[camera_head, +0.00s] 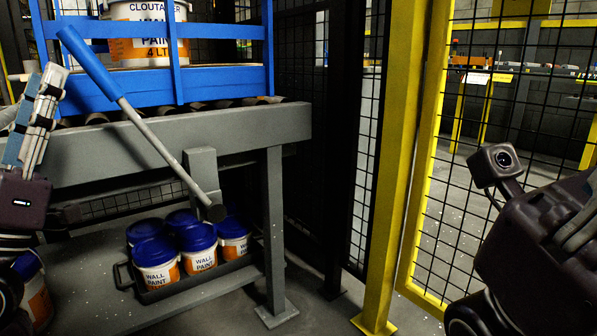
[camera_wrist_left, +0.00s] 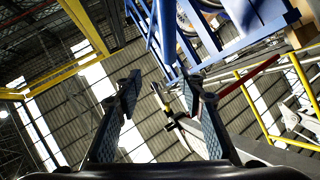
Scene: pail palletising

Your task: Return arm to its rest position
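My left gripper (camera_head: 36,112) is at the left edge of the head view, pointing up, beside the blue-sleeved lever and in front of the conveyor. In the left wrist view its two fingers (camera_wrist_left: 160,98) stand wide apart with nothing between them. My right arm's dark wrist (camera_head: 535,235) is at the right edge, in front of the yellow-framed fence. Only part of the right gripper's fingers (camera_head: 582,222) shows, cut by the frame edge, so its opening cannot be judged.
A lever with a blue sleeve (camera_head: 90,62) slants across the grey conveyor frame (camera_head: 240,132). A blue crate (camera_head: 215,85) on it holds a large paint pail (camera_head: 143,50). Several blue-lidded pails (camera_head: 155,262) stand below in a dark tray. A yellow post (camera_head: 392,170) and mesh fence stand right.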

